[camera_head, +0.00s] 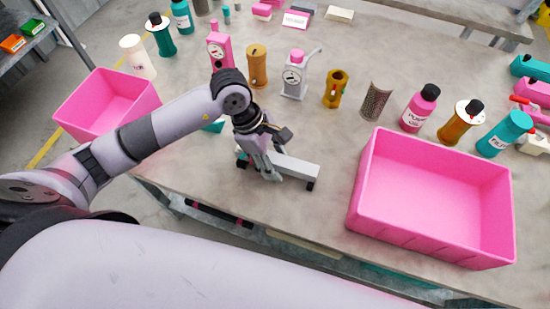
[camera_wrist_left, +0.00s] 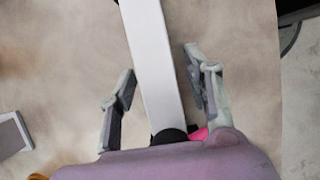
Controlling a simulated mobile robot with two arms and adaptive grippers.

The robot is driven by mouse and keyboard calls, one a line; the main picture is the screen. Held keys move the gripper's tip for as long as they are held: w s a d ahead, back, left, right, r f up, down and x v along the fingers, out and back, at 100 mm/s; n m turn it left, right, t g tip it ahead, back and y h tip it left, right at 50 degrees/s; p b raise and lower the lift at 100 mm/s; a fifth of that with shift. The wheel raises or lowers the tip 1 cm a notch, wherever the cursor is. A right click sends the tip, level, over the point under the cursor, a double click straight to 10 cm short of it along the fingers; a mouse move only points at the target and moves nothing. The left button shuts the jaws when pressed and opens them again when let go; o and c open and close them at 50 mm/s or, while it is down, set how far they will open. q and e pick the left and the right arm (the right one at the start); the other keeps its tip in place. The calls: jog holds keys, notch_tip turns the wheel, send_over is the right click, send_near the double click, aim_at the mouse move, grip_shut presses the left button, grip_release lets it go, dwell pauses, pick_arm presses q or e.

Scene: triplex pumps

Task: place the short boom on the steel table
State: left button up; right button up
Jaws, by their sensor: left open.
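The short boom, a white bar (camera_head: 300,171) with dark ends, lies on the grey top of the steel table (camera_head: 335,140), near its front edge. My left gripper (camera_head: 265,176) is open, pointing down over the boom's left part. In the left wrist view the white bar (camera_wrist_left: 152,60) runs between the two spread fingers (camera_wrist_left: 160,75), with a gap visible on each side. Its black near end and a bit of pink lie by the gripper body, partly hidden. My right gripper is not in view.
A large empty pink bin (camera_head: 432,195) stands to the right of the boom; another pink bin (camera_head: 107,100) is at the left. Several bottles and cylinders, including a pink bottle (camera_head: 420,108), line the table behind. The table between boom and row is mostly clear.

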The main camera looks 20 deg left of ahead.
pick_arm(q)
jog(key=shift+r, duration=0.2)
jog(key=shift+a+r, duration=0.2)
jog(key=shift+r, duration=0.1)
jog(key=b+v, duration=0.1)
jog(key=v, duration=0.8)
jog(key=shift+a+r, duration=0.15)
jog(key=shift+r, duration=0.2)
jog(key=shift+a+r+b, duration=0.25)
jog(key=shift+r+b, duration=0.05)
jog(key=shift+r, duration=0.4)
jog(key=shift+s, duration=0.1)
